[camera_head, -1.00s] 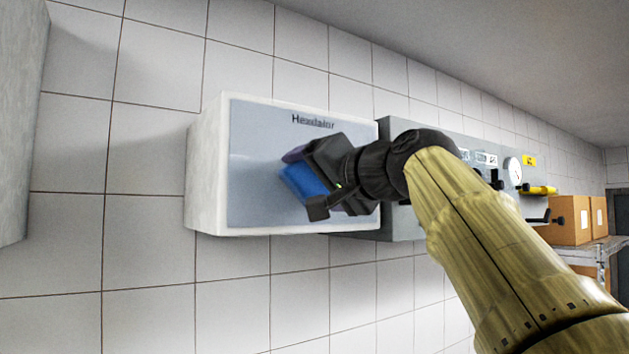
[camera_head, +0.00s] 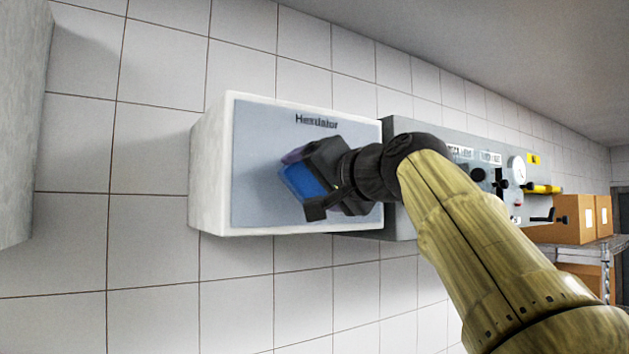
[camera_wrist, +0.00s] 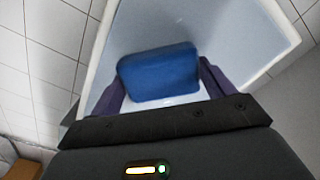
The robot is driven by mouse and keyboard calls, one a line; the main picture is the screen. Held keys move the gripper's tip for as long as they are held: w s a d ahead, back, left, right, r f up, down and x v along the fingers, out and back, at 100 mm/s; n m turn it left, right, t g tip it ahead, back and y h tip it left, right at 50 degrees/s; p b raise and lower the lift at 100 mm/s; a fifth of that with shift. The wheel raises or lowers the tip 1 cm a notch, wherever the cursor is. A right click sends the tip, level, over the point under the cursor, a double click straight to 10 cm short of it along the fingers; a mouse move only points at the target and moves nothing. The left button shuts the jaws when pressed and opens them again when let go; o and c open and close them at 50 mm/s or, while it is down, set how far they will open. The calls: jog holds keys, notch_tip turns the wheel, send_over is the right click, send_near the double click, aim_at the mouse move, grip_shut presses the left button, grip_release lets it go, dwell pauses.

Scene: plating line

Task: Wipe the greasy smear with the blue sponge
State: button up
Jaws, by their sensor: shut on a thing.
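The blue sponge (camera_head: 302,181) is held in my gripper (camera_head: 300,175) in front of the grey-blue front panel (camera_head: 258,200) of a white box on the wall. In the wrist view the sponge (camera_wrist: 160,73) sits between the two purple fingers of my gripper (camera_wrist: 160,84), which are shut on it. I cannot tell whether the sponge touches the panel. No greasy smear can be made out on the panel; the sponge and gripper hide part of it.
A grey control panel (camera_head: 455,140) with a gauge, knobs and a yellow handle (camera_head: 543,189) stands right of the white box (camera_head: 211,170), partly behind my arm. Cardboard boxes (camera_head: 567,220) sit on a shelf at the far right. A pale block (camera_head: 22,130) is at the left edge.

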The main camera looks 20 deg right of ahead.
jog(key=shift+w+a, duration=0.1)
jog(key=shift+w, duration=0.15)
jog(key=shift+w+d, duration=0.25)
jog(key=shift+d, duration=0.65)
jog(key=shift+w+d, duration=0.2)
jog(key=shift+d, duration=0.65)
jog(key=shift+p, duration=0.3)
jog(key=shift+w+d, duration=0.35)
jog(key=shift+d, duration=0.5)
jog(key=shift+w+d, duration=0.3)
jog(key=shift+d, duration=0.5)
jog(key=shift+w+d, duration=0.3)
jog(key=shift+d, duration=0.5)
jog(key=shift+w+d, duration=0.25)
jog(key=shift+d, duration=0.55)
